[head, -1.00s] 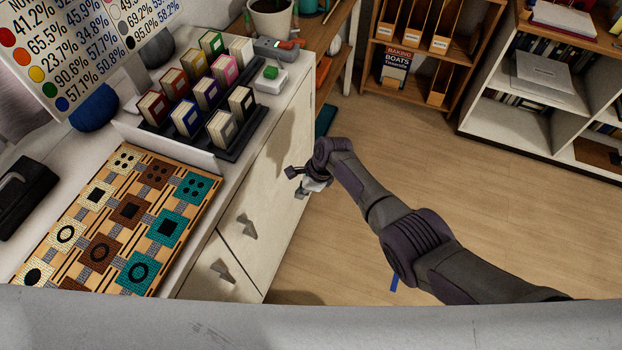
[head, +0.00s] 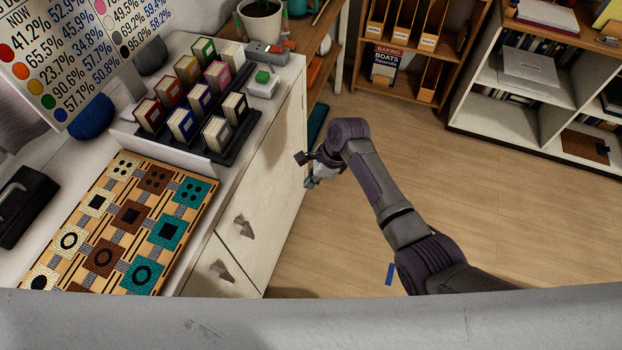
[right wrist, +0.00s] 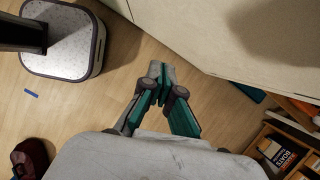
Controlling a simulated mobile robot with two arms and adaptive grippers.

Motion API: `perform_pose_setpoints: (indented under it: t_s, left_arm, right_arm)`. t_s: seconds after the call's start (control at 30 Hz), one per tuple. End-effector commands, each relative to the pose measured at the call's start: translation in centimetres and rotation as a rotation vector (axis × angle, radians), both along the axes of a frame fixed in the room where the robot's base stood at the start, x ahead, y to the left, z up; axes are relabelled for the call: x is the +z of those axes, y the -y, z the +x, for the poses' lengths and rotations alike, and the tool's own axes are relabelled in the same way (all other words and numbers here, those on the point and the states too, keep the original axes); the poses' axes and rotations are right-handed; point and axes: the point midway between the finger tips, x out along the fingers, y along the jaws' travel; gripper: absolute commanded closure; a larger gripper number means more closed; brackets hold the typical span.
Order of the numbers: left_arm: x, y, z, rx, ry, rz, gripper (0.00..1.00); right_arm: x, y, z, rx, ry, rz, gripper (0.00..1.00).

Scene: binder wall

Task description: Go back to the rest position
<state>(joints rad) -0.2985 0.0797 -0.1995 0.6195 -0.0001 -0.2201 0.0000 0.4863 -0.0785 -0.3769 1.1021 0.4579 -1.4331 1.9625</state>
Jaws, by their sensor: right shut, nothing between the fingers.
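My right gripper (head: 318,172) hangs beside the front of the white cabinet (head: 268,180), past its edge and above the wooden floor. In the right wrist view its fingers (right wrist: 161,84) meet at the tips, with nothing between them. The cabinet face lies close by in that view (right wrist: 210,30), apart from the fingers. My right arm comes in from the lower right of the head view. My left gripper does not show in either view.
On the cabinet top stand a patterned board (head: 118,228), a dark rack (head: 215,150) of small binders and a black case (head: 25,195). Cabinet handles (head: 243,225) stick out. Shelves (head: 540,75) stand at the back right.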

Motion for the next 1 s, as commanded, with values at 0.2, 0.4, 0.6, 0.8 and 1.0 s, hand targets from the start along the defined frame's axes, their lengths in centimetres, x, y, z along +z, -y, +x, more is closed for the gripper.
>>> perform_pose_setpoints:
  t_s: [0.2,0.4,0.6,0.8,1.0]
  left_arm:
    - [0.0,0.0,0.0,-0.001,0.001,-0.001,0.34]
    - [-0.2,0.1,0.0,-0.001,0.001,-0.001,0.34]
    - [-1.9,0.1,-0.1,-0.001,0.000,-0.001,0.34]
    - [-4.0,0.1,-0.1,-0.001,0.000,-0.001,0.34]
    - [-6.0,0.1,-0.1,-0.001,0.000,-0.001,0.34]
  right_arm:
    - [0.0,0.0,0.0,0.000,0.000,0.000,1.00]
    - [-1.1,0.3,-0.3,0.014,0.005,-0.005,1.00]
    - [-10.7,3.4,-3.9,0.180,0.088,-0.059,1.00]
    - [-23.1,8.7,-11.5,0.504,0.209,-0.168,1.00]
    - [-33.1,14.2,-21.9,0.902,0.293,-0.276,1.00]
